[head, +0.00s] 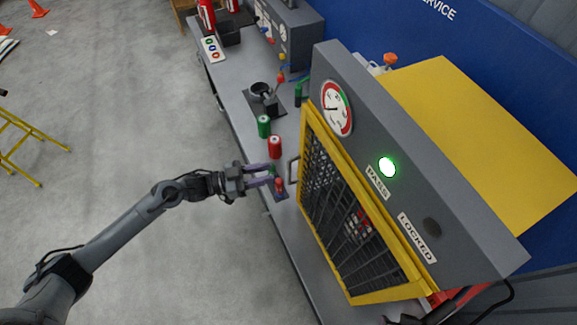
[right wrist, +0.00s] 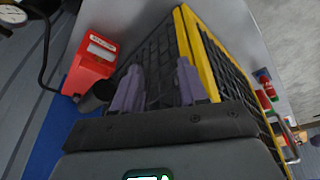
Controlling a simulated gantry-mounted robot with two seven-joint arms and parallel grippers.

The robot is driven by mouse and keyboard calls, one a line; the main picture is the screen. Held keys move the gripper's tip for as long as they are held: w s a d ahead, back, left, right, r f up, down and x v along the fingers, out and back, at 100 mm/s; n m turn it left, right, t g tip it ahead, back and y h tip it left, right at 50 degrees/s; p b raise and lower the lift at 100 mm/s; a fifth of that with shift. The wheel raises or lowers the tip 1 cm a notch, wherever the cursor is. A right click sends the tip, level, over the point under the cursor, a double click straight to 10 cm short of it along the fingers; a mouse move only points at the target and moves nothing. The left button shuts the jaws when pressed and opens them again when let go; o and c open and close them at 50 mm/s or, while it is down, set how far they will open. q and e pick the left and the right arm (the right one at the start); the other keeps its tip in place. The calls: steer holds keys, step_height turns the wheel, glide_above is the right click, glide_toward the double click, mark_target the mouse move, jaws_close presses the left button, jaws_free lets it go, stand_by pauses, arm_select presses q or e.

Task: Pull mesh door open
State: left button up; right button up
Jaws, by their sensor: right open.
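The mesh door (head: 345,215) has a yellow frame and dark mesh on the front of a grey and yellow cabinet (head: 450,110). Its handle (head: 294,170) is at the left edge of the door. I cannot tell whether the door is fully shut. My left gripper (head: 272,174) is open, its purple fingers pointing at the handle from the left and appearing short of it. In the right wrist view, my right gripper (right wrist: 158,85) is open with nothing seen between its fingers, in front of a mesh panel (right wrist: 160,50) beside a yellow post (right wrist: 196,55). The door handle shows at the right edge.
Red can (head: 275,147), green can (head: 264,126) and a small red-topped item (head: 280,186) stand on the grey bench (head: 232,92) near my left gripper. A lit green lamp (head: 387,167) is on the cabinet. A red box (right wrist: 90,62) is left of my right gripper.

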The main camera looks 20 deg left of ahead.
mark_target(289, 168)
arm_select(q)
steer(key=p+x, duration=0.1)
steer(key=x, duration=0.6)
steer(key=shift+w+d, duration=0.2)
steer(key=shift+w, duration=0.05)
jaws_close()
